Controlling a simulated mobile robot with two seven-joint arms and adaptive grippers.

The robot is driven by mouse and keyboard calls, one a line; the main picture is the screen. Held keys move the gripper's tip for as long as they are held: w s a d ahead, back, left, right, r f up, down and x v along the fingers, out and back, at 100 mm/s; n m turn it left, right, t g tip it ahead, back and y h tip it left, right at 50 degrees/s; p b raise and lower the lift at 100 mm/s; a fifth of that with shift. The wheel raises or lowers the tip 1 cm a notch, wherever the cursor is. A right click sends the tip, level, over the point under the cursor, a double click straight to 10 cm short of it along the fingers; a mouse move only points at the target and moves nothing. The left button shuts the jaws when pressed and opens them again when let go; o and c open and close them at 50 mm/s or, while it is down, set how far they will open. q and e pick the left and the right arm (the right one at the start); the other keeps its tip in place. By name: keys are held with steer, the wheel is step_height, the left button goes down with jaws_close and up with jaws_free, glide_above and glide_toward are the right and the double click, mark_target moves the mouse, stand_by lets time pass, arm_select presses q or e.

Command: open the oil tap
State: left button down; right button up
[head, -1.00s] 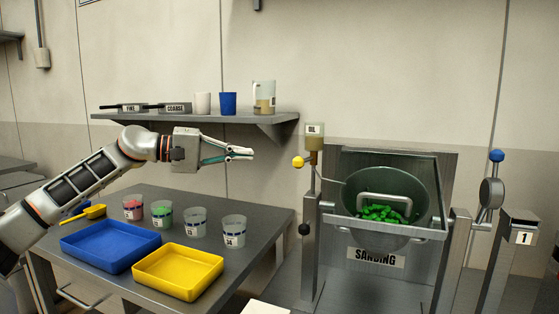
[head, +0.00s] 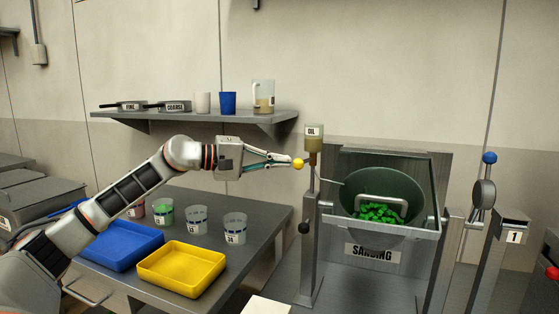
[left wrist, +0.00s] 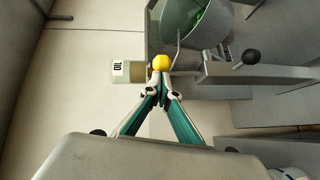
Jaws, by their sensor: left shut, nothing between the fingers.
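The oil reservoir (head: 313,140), a small clear container labelled OIL, stands on a thin post left of the sanding drum. Its tap has a yellow ball knob (head: 298,164) on the reservoir's left side. My left gripper (head: 288,160) is shut with nothing between its fingers. Its fingertips are right at the yellow knob, touching or nearly touching it. In the left wrist view the yellow knob (left wrist: 161,62) sits just beyond the closed fingertips (left wrist: 159,80), with the oil reservoir (left wrist: 124,71) to its left. My right gripper is not in view.
The sanding drum (head: 405,190) holds green pieces, right of the reservoir. A black ball knob (head: 303,228) sticks out below the tap. A table with a blue tray (head: 120,246), a yellow tray (head: 181,268) and several cups lies below my arm. A shelf (head: 190,116) hangs behind.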

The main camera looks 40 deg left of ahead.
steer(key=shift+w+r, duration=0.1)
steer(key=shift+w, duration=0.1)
arm_select(q)
steer(key=shift+s+d+f+b, duration=0.1)
steer(key=shift+s+d+b, duration=0.1)
steer(key=shift+d, duration=0.35)
steer(key=shift+s+d+b, duration=0.1)
steer(key=shift+d+b, duration=0.1)
steer(key=shift+d, duration=0.35)
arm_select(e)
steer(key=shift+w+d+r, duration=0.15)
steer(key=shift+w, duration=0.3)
